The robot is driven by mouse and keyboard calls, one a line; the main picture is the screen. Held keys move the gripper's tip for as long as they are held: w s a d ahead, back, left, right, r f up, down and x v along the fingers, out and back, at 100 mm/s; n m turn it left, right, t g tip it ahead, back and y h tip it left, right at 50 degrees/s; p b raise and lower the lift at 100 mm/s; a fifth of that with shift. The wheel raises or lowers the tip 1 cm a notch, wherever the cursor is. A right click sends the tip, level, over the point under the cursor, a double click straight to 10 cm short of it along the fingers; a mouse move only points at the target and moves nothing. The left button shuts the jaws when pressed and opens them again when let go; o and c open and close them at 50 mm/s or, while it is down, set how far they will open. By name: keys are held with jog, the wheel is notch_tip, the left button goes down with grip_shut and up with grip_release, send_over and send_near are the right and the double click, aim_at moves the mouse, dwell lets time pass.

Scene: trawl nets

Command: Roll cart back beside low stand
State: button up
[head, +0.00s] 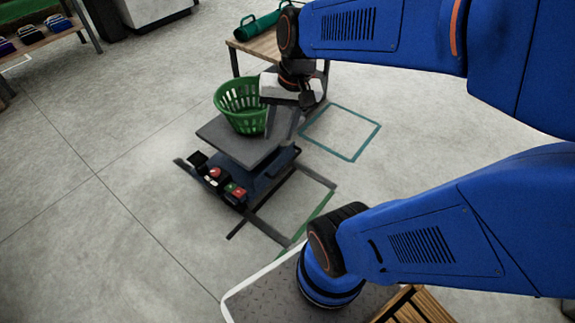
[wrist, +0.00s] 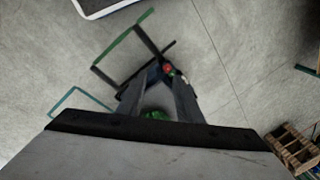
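A low wheeled-looking unit, which I take as the cart, has a flat grey top (head: 232,141) over a dark blue body (head: 262,182). A green basket (head: 237,104) sits on its top. A low wooden-topped stand (head: 262,47) is behind it, with green tubular things (head: 262,24) on it. My gripper (head: 284,125) points down over the cart's right side, close beside the basket. In the wrist view the two grey gripper fingers (wrist: 160,92) stand apart, with green showing between them. Whether they touch the cart is hidden.
Small red and black controls (head: 217,174) line the cart's front. Dark bars (head: 262,222) lie low in front of it. A teal outline (head: 346,151) marks empty floor at right, and a green line (head: 312,215) is nearer. The left floor is clear. A shelf (head: 40,40) stands far left.

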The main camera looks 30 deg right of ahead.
jog(key=w+d+f+m+y, duration=0.4)
jog(key=w+d+f+m, duration=0.35)
jog(key=f+m, duration=0.25)
jog(key=w+d+f+m+y, duration=0.5)
jog(key=w+d+f+m, duration=0.25)
jog(key=f+m, duration=0.25)
jog(key=d+f+m+t+y, duration=0.1)
jog(key=d+f+m+t, duration=0.1)
jog(key=d+f+m, duration=0.4)
jog(key=d+f+m+t+y, duration=0.1)
jog(key=d+f+m+t, duration=0.3)
jog(key=f, duration=0.5)
jog(key=m+t+h, duration=0.2)
jog(key=m+t, duration=0.2)
jog(key=m, duration=0.7)
send_near(288, 163)
jog(key=x, duration=0.6)
jog(key=f+x, duration=0.1)
jog(key=x, duration=0.3)
grip_shut()
